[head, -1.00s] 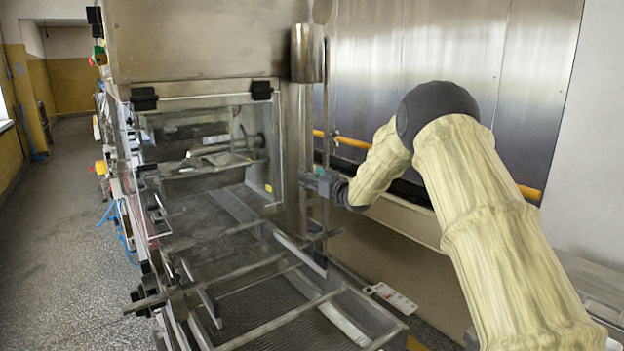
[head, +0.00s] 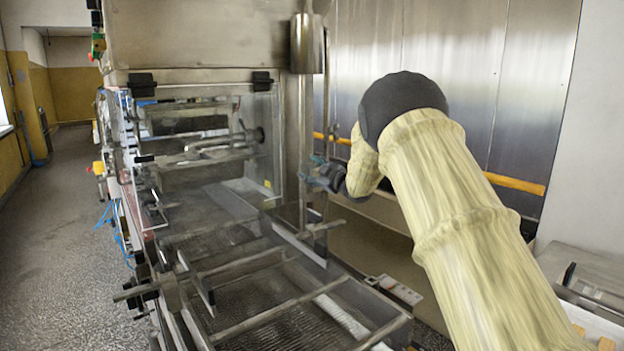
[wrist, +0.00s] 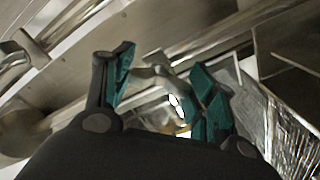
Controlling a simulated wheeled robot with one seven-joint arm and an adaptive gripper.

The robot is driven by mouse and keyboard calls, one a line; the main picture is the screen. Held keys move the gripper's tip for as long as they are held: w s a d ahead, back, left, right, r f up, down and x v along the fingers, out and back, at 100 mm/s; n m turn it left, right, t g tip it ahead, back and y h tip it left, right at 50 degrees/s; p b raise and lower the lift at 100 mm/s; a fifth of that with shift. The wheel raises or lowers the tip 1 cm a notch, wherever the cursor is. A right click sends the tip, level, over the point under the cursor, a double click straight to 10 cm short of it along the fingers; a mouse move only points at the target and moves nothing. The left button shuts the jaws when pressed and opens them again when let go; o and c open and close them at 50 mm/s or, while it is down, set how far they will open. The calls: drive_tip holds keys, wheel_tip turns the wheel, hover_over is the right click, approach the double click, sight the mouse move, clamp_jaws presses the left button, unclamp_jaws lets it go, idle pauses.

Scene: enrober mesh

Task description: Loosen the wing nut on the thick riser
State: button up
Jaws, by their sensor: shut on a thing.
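My gripper (head: 318,172) is at the upright metal riser (head: 303,125) beside the machine's clear side panel. In the wrist view my gripper (wrist: 165,75) has its teal-padded fingers on either side of a small metal wing nut (wrist: 158,68), and is shut on it. The wing nut's far side and stem are partly hidden by the right finger. In the head view it is too small and covered to make out.
A thin rod (head: 326,95) stands just right of the riser. The conveyor's mesh belt (head: 265,325) and cross bars lie in front. A metal cylinder (head: 307,45) is above. An orange rail (head: 515,184) runs along the back wall. The floor at left (head: 60,230) is clear.

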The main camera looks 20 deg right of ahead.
drive_tip(key=n+b, duration=0.1)
drive_tip(key=n, duration=0.1)
drive_tip(key=n+b, duration=0.1)
drive_tip(key=b, duration=0.1)
drive_tip(key=n+b, duration=0.1)
drive_tip(key=n, duration=0.1)
drive_tip(key=shift+f+n+b, duration=0.3)
drive_tip(key=shift+r+n+b, duration=0.15)
drive_tip(key=shift+n+b, duration=1.25)
drive_tip(key=shift+n, duration=0.4)
drive_tip(key=o, duration=1)
drive_tip(key=shift+s+r, duration=0.1)
drive_tip(key=v, duration=1.2)
drive_tip(key=shift+r, duration=0.1)
